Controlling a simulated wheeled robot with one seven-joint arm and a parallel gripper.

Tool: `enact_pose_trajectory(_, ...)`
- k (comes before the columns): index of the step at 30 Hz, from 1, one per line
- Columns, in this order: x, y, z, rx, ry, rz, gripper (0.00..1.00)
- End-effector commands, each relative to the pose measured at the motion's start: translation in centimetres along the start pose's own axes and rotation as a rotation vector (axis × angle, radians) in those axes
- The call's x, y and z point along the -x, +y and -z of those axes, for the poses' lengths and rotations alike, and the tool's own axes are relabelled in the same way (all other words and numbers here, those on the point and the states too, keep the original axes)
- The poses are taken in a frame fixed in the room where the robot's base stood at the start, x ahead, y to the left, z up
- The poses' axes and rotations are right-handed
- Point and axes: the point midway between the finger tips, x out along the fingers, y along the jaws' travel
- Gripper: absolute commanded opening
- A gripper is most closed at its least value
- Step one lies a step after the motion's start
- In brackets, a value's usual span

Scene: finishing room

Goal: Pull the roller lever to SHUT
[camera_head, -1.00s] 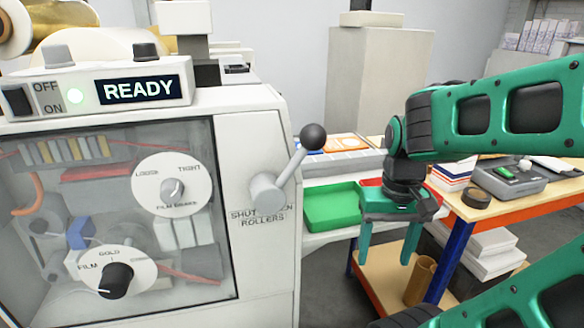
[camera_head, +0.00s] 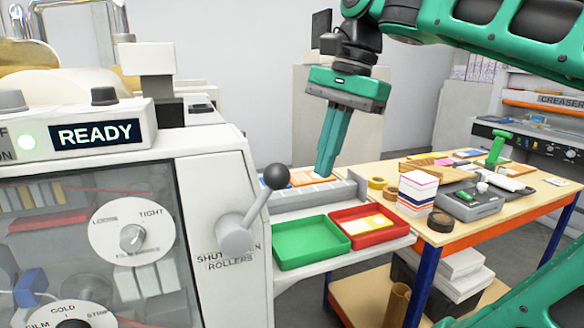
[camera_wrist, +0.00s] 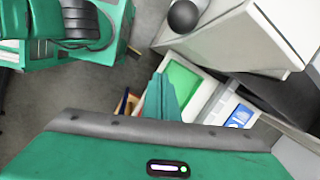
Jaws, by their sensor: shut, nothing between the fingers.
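The roller lever (camera_head: 256,212) is a grey arm with a black ball knob (camera_head: 275,177), on a grey hub (camera_head: 233,236) at the machine's right side. It tilts up and to the right. The label "SHUT ... ROLLERS" (camera_head: 229,258) is below it, its middle partly covered by the hub. My gripper (camera_head: 323,172) is shut and empty, pointing down, to the right of the knob and apart from it. In the wrist view, the fingers (camera_wrist: 161,100) are together and the black knob (camera_wrist: 184,16) shows at the top.
The white machine (camera_head: 215,180) shows a READY display (camera_head: 96,134). A green tray (camera_head: 311,243) and a red tray (camera_head: 370,228) sit right of the lever. A table (camera_head: 462,225) with paper stacks, tape rolls and a grey device is farther right. Open floor lies in front.

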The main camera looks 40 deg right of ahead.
Motion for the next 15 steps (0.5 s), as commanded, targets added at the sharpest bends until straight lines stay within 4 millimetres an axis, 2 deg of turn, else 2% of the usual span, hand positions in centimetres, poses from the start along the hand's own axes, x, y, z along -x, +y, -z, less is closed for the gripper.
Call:
enact_pose_trajectory(1,1.5,-0.2,-0.5,-0.037,-0.009,0.007,0.00)
enact_pose_trajectory(6,5.0,-0.2,-1.4,-0.171,-0.031,0.009,0.00)
enact_pose_trajectory(10,6.5,0.0,-1.7,-0.230,-0.040,0.008,0.00)
enact_pose_trajectory(15,7.0,0.1,-1.8,-0.258,-0.043,0.006,0.00)
